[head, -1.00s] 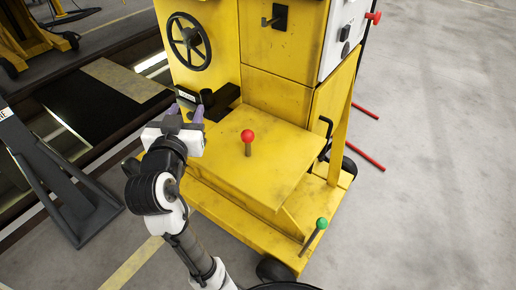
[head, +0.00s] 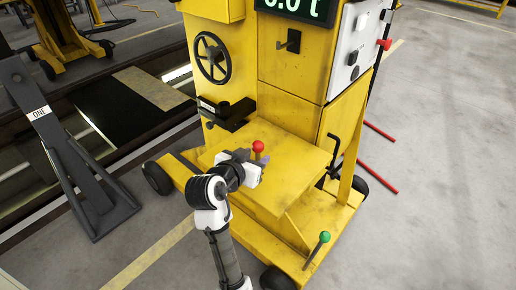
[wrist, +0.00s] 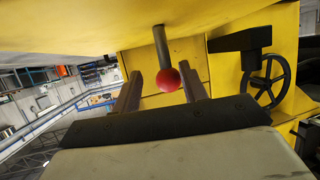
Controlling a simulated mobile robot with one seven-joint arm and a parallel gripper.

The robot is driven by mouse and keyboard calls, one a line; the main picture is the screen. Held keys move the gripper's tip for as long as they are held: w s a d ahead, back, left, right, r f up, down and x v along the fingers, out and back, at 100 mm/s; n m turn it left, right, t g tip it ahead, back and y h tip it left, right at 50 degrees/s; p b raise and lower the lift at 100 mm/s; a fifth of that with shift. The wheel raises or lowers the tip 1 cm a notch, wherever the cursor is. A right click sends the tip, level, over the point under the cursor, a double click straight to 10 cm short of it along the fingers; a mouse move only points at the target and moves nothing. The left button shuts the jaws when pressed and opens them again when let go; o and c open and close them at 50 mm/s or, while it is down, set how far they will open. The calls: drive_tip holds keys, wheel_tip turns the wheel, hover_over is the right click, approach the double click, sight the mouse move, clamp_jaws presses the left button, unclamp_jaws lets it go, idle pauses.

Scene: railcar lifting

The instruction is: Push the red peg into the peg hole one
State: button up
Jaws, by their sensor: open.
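The red peg (head: 258,147) has a red ball head on a grey stem and stands upright on the yellow cart's platform (head: 290,150). In the wrist view the red peg (wrist: 168,80) shows between the two fingers, its stem running up to the yellow surface. My gripper (wrist: 163,84) is open, with gaps between the ball and both fingers. In the head view my gripper (head: 250,160) is low over the platform, right at the peg; its fingers are mostly hidden. A black stand (head: 70,160) at the left bears the label "ONE". I cannot make out a peg hole.
The yellow cart has a black handwheel (head: 212,57), a dark bracket (head: 228,113) and a digital display (head: 297,8). A green-knobbed lever (head: 324,237) rises at its front right corner. A dark pit (head: 105,115) lies left. Floor at the right is open.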

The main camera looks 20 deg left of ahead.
sight(257, 154)
drive_tip(key=shift+a+p+x, duration=0.15)
drive_tip(key=shift+p+x, duration=0.35)
drive_tip(key=shift+x, duration=0.95)
drive_tip(key=shift+a+p+x, duration=0.15)
drive_tip(key=shift+p+x, duration=0.3)
drive_tip(key=shift+x, duration=1)
drive_tip(key=shift+f, duration=0.1)
clamp_jaws()
